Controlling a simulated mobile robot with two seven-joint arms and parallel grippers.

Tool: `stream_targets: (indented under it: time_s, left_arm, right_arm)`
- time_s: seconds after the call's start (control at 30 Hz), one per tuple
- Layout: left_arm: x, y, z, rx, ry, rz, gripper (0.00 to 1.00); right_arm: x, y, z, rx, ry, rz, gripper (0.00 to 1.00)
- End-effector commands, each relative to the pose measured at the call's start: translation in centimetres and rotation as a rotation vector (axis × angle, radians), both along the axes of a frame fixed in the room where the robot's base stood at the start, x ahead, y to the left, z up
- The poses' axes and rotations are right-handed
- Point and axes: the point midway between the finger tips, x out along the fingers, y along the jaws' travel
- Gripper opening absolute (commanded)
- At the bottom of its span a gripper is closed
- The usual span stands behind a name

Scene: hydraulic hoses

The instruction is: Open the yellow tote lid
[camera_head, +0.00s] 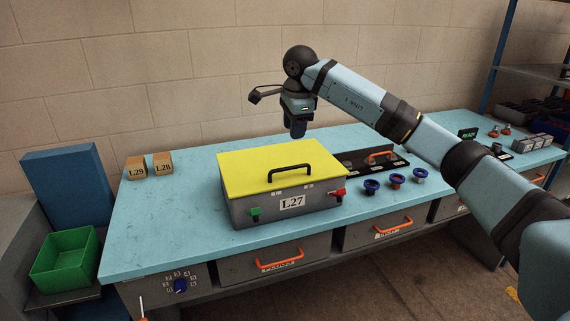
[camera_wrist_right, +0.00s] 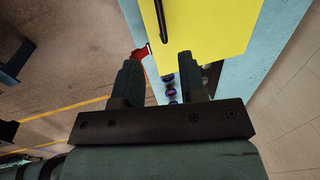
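The grey tote (camera_head: 240,212) with label L27 stands on the blue bench. Its yellow lid (camera_head: 262,165) lies flat and shut on top, with a black handle (camera_head: 290,169) near the front edge. My right gripper (camera_head: 297,132) points down above the lid's back edge, apart from the handle. In the right wrist view, my right gripper (camera_wrist_right: 160,75) is open and empty, with the yellow lid (camera_wrist_right: 215,30) and handle (camera_wrist_right: 160,20) beyond. My left gripper is not in view.
A dark tray (camera_head: 360,163) with an orange handle and blue-and-red fittings (camera_head: 396,182) are right of the tote. Boxes L29 (camera_head: 136,168) and L28 (camera_head: 162,164) stand at the back left. A green bin (camera_head: 64,262) is left of the bench (camera_head: 165,210). Bare bench lies left of the tote.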

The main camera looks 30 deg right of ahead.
Motion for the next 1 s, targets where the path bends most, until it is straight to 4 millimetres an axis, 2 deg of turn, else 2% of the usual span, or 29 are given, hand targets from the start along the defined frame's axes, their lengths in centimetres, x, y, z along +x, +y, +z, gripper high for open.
stream_targets:
  time_s: [0.3, 0.5, 0.7, 1.0]
  left_arm:
    - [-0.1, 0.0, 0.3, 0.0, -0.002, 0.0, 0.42]
    - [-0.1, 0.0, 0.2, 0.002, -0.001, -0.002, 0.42]
    - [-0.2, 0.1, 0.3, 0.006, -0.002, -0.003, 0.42]
    - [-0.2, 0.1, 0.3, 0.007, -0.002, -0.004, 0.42]
  right_arm:
    - [1.2, -0.2, -6.7, 0.003, 0.003, 0.0, 0.38]
    - [1.9, -0.3, -10.1, 0.004, 0.002, 0.002, 0.38]
    - [2.2, -0.5, -11.7, 0.004, 0.0, 0.0, 0.38]
    - [2.3, -0.5, -12.0, 0.004, -0.001, 0.001, 0.38]
